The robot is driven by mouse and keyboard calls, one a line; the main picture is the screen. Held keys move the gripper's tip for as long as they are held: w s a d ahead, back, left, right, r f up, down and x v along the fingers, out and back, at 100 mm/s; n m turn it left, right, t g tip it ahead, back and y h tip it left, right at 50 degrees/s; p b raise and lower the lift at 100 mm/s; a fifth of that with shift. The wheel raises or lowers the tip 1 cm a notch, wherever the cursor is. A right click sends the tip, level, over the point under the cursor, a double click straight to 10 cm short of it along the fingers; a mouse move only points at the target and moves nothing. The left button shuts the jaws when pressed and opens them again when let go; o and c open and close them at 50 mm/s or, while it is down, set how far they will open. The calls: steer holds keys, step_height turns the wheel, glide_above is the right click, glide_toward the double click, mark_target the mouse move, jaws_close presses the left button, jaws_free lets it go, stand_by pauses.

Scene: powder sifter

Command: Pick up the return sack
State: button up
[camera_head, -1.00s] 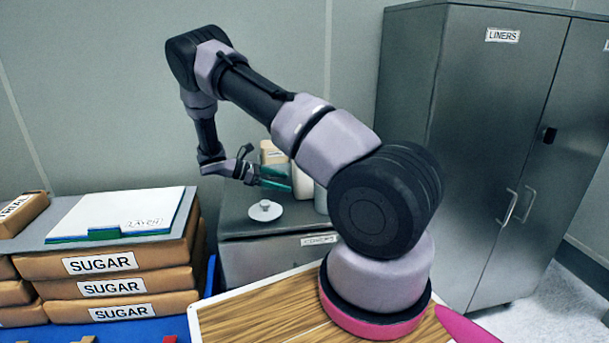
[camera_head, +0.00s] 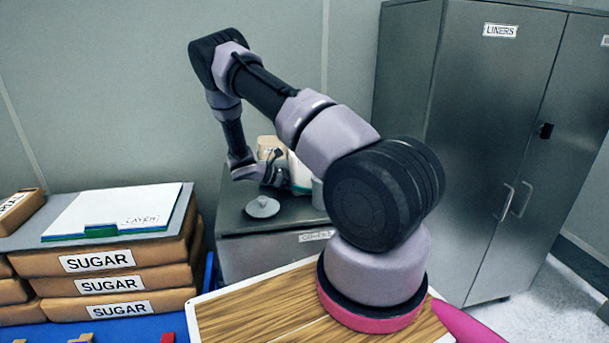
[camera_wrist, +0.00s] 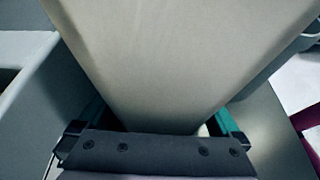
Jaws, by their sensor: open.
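A pale, upright sack-like object (camera_head: 297,166) stands on the grey cabinet at the back, partly hidden by my gripper. No label on it is readable, so I cannot tell for sure that it is the return sack. In the wrist view a large pale beige body (camera_wrist: 180,50), probably the same object, fills the space between my teal fingers. My gripper (camera_wrist: 160,120) is open, with one finger at either side of this body; contact cannot be made out. In the head view my gripper (camera_head: 290,183) is at the object's lower front.
A tan object (camera_head: 268,147) stands close behind my gripper. A round grey-white lid (camera_head: 262,207) lies on the grey cabinet (camera_head: 235,225) in front. A tall liners cabinet (camera_head: 470,130) stands at right.

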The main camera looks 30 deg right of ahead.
steer(key=c, duration=1.2)
steer(key=shift+o, duration=0.2)
step_height(320, 180, up, 10)
steer(key=s+a+r+y, duration=0.2)
steer(key=s+a+r, duration=0.2)
steer(key=s+r, duration=0.2)
steer(key=shift+s+a+t, duration=0.15)
steer(key=shift+s+t, duration=0.15)
steer(key=shift+s, duration=1)
